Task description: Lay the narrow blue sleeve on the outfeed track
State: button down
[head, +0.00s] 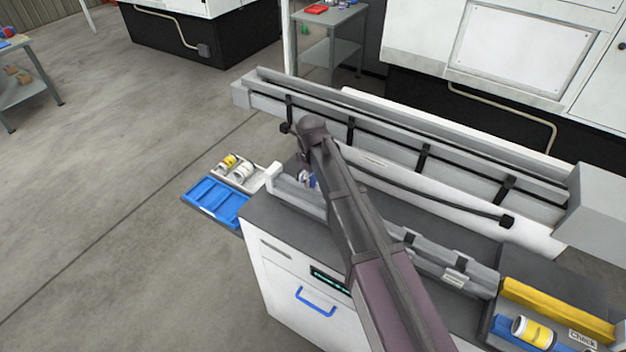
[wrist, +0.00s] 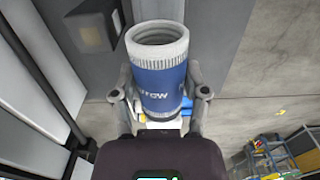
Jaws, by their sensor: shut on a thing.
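My gripper (wrist: 160,93) is shut on the narrow blue sleeve (wrist: 158,84), with one finger on each side. The sleeve is a blue cylinder with pale ribbed ends and white lettering, its open end facing up in the wrist view. In the head view a small part of the sleeve (head: 308,181) shows beside my gripper (head: 304,171), near the left end of the front grey track (head: 290,189). A second, longer grey track (head: 395,147) runs behind. Their labels are too small to read, so I cannot tell which is the outfeed track. My arm hides part of both.
A tray (head: 262,173) with yellow and white cylinders and a blue tray (head: 214,201) sit at the left. At the right are a yellow bar (head: 557,311) and a yellow-banded cylinder (head: 533,332). Black clamps (head: 424,157) cross the rear track.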

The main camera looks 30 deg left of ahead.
jog(key=shift+f+b, duration=1.35)
jog(key=shift+f, duration=0.25)
grip_release()
jog(key=shift+r, duration=0.1)
notch_tip(320, 180, up, 6)
jog(key=p, duration=0.6)
dwell(0.4)
